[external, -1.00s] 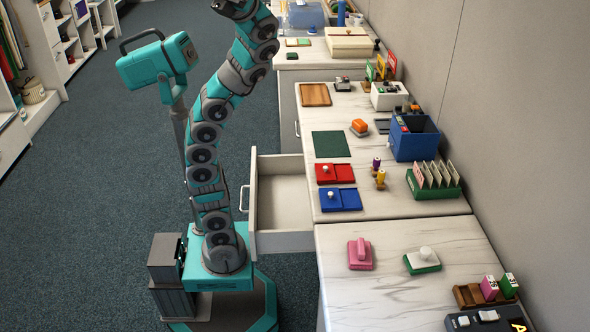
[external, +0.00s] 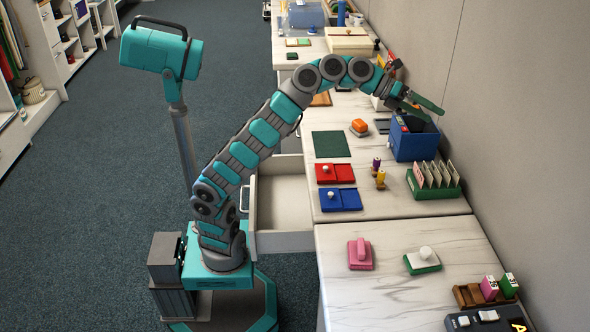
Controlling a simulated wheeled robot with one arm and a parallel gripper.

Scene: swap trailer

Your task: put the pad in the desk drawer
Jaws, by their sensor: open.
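The desk drawer (external: 283,237) is pulled out from the desk, and the part of its inside that shows is bare. A red ink pad (external: 345,173) and a blue ink pad (external: 349,199), each with a small knob on it, lie side by side on the desk right of the drawer. I cannot tell which pad is meant. My gripper (external: 436,116) is open, with green fingers, over or just beside the blue box (external: 413,147) near the wall. It seems to hold nothing; whether it touches the box is unclear.
A dark green mat (external: 331,144), an orange-topped stamp (external: 359,127), small purple and yellow stamps (external: 380,178) and a green card rack (external: 434,190) stand on the desk. A pink stamp (external: 360,254) and a white-knobbed green one (external: 422,261) are on the nearer counter.

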